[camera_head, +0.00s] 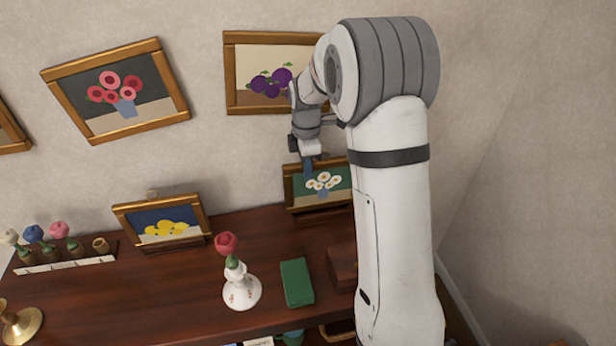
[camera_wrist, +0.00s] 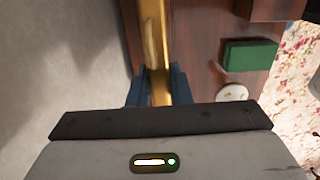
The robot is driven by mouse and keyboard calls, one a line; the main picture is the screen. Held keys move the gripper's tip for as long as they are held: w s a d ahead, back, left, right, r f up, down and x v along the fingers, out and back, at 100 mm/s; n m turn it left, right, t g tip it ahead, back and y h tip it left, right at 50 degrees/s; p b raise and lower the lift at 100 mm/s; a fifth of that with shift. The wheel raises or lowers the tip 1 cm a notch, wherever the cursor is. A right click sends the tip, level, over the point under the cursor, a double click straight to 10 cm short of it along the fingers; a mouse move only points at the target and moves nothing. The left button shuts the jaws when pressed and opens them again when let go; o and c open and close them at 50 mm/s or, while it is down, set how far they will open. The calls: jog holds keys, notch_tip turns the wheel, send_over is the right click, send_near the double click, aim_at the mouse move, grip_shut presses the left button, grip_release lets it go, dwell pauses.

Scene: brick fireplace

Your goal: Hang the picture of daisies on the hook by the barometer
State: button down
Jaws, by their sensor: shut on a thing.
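The picture of daisies (camera_head: 340,192), white flowers on green in a gold-brown frame, is upright near the wall at the back of the wooden mantel. A dark wooden stand (camera_head: 325,214) is just below it; I cannot tell whether they touch. My gripper (camera_head: 308,167) comes from above and is shut on the frame's top edge, left of its middle. In the wrist view the gold frame (camera_wrist: 153,40) runs between my blue fingertips (camera_wrist: 155,84). My arm covers the picture's right end. I see neither the barometer nor the hook.
A picture of purple flowers (camera_head: 250,75) hangs above, and one of red flowers (camera_head: 118,90) hangs tilted at left.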

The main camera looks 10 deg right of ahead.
aim_at(323, 181)
jog(key=shift+f+p, duration=0.3)
jog(key=shift+f, duration=1.45)
jog(key=shift+f, duration=0.25)
jog(key=c, duration=1.3)
grip_release()
jog(key=shift+r, duration=0.1)
